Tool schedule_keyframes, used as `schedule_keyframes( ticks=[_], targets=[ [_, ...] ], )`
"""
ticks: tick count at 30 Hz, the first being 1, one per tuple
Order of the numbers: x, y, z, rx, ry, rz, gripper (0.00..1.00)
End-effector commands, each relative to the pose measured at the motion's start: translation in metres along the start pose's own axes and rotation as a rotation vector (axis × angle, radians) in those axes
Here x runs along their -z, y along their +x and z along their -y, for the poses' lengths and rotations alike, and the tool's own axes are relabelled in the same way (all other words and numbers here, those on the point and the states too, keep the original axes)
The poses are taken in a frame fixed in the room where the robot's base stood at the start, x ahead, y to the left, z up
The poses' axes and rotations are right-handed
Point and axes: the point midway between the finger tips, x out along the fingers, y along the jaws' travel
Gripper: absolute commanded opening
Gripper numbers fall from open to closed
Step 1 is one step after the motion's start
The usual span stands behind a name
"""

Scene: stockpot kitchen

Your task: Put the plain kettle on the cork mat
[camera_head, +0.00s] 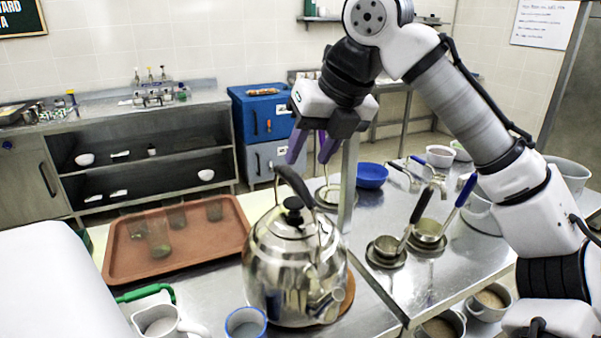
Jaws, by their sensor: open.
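The plain kettle (292,265) is shiny steel with a dark arched handle and a black lid knob. It stands upright near the front of the steel counter. A round brown mat (348,292), which looks like the cork mat, shows under the kettle's right side; the kettle's body hides the rest of it. The kettle appears to rest on this mat. My gripper (309,157) has purple fingers pointing down, spread apart with nothing between them. It is above the kettle's handle in the picture and apart from it.
A brown tray (115,265) with several glasses lies left of the kettle. A blue-rimmed cup (246,324) and a white jug (160,322) stand close in front. Small steel pans (387,252) and a blue bowl (371,176) are to the right. A metal post (348,185) rises behind the kettle.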

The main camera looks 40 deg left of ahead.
Motion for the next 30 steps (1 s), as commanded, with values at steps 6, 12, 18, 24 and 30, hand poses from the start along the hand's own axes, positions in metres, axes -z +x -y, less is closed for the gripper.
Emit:
schedule_keyframes(
  ticks=[6,12,18,24,30],
  targets=[
    [-0.001,-0.036,0.000,0.000,-0.001,0.001,0.43],
    [0.000,-0.047,0.000,0.000,-0.001,-0.001,0.43],
    [0.000,-0.048,0.000,0.001,-0.001,-0.001,0.43],
    [0.000,-0.047,0.000,0.001,-0.001,-0.001,0.43],
    [0.000,-0.047,0.000,0.001,-0.001,-0.001,0.43]
  ],
)
